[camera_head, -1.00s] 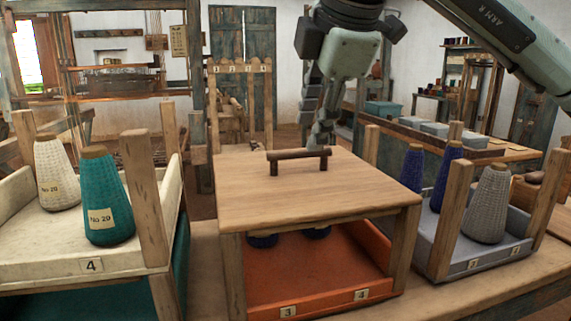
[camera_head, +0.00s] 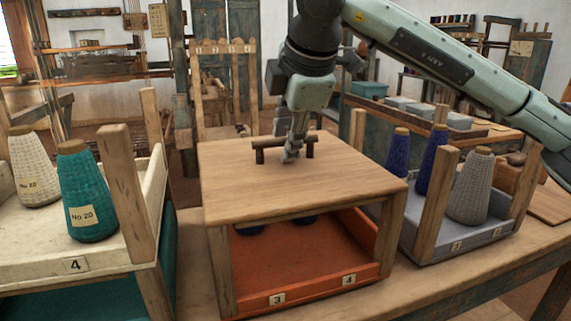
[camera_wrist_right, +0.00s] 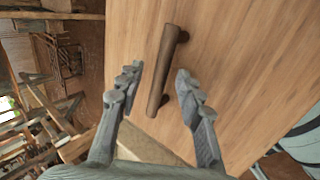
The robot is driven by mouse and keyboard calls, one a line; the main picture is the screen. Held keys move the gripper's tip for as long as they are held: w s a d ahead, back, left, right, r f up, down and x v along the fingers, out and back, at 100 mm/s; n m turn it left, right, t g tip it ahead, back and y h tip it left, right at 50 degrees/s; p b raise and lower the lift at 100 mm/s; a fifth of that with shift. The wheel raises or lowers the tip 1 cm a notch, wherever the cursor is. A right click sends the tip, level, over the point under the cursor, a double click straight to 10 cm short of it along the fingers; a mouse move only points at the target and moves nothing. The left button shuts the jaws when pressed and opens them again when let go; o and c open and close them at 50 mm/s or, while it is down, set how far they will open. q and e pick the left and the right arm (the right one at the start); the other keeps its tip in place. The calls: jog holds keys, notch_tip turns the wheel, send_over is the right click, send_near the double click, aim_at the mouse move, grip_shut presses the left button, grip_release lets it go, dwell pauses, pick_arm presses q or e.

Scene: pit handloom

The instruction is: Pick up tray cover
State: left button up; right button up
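The tray cover (camera_head: 310,185) is a flat light-brown wooden board lying on the posts of the orange tray (camera_head: 300,272). A dark wooden bar handle (camera_head: 265,150) stands on two short legs on top of it. My right gripper (camera_head: 291,157) is at the handle, coming down from above. In the right wrist view the handle (camera_wrist_right: 163,70) passes between the two open fingers (camera_wrist_right: 152,90), with a gap visible on each side. Whether a finger touches it I cannot tell. My left gripper is not in view.
A cream tray (camera_head: 30,262) with a white cone (camera_head: 34,170) and a teal cone (camera_head: 85,195) stands at left. A grey tray (camera_head: 462,238) with blue and grey cones stands close at right. Tall wooden corner posts flank the cover.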

jog(key=shift+c, duration=0.4)
grip_shut()
